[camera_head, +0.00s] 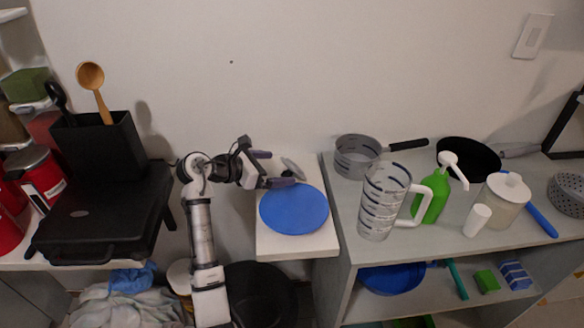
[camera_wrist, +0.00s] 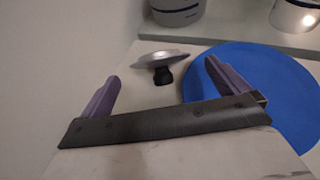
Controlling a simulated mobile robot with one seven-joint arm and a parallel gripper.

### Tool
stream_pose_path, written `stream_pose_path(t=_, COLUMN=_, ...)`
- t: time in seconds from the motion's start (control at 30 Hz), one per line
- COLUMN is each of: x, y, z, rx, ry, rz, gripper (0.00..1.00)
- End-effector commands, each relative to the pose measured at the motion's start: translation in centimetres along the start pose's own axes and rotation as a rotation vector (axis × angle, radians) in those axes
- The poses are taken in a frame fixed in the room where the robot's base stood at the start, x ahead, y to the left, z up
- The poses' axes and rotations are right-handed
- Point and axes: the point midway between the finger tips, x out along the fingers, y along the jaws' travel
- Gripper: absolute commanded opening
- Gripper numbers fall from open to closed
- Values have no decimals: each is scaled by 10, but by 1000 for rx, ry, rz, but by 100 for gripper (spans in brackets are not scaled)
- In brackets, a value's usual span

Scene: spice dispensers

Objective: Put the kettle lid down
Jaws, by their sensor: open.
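The kettle lid is a small grey metal disc with a black knob. It shows in the wrist view (camera_wrist: 162,60) just beyond the gap between my fingertips, its knob towards my gripper. In the head view the lid (camera_head: 292,166) is at the back of the small white stand, beside the blue round plate, and looks tilted. I cannot tell exactly how it rests. My gripper (camera_head: 275,168) is open, its purple fingers spread and apart from the lid; they also show in the wrist view (camera_wrist: 160,80). Nothing is between the fingers.
The blue plate (camera_head: 293,210) covers much of the white stand (camera_head: 297,246). A grey shelf on the right holds a saucepan (camera_head: 357,157), a measuring jug (camera_head: 380,205) and a green bottle (camera_head: 431,196). A black grill (camera_head: 101,217) stands left. The wall is close behind.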

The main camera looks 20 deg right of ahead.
Motion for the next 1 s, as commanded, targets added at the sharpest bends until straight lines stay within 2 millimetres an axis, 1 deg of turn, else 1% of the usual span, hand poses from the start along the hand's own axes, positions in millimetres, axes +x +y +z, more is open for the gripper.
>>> stream_pose_path(t=0.03, x=9, y=0, z=2, rx=-2, ry=2, rz=-5, gripper=100)
stream_pose_path(t=0.1, x=19, y=1, z=1, rx=-1, ry=1, rz=-4, gripper=100)
stream_pose_path(t=0.2, x=31, y=1, z=0, rx=-1, ry=1, rz=-3, gripper=100)
stream_pose_path(t=0.3, x=36, y=1, z=0, rx=0, ry=0, rz=-1, gripper=100)
stream_pose_path(t=0.5, x=37, y=1, z=-1, rx=1, ry=0, rz=0, gripper=100)
stream_pose_path(t=0.57, x=37, y=1, z=-1, rx=1, ry=0, rz=-1, gripper=93)
stream_pose_path(t=0.8, x=36, y=1, z=0, rx=1, ry=0, rz=-1, gripper=62)
stream_pose_path(t=0.83, x=36, y=1, z=0, rx=1, ry=0, rz=-1, gripper=61)
stream_pose_path(t=0.87, x=36, y=1, z=0, rx=1, ry=0, rz=-1, gripper=57)
stream_pose_path(t=1.0, x=36, y=1, z=0, rx=1, ry=0, rz=-1, gripper=57)
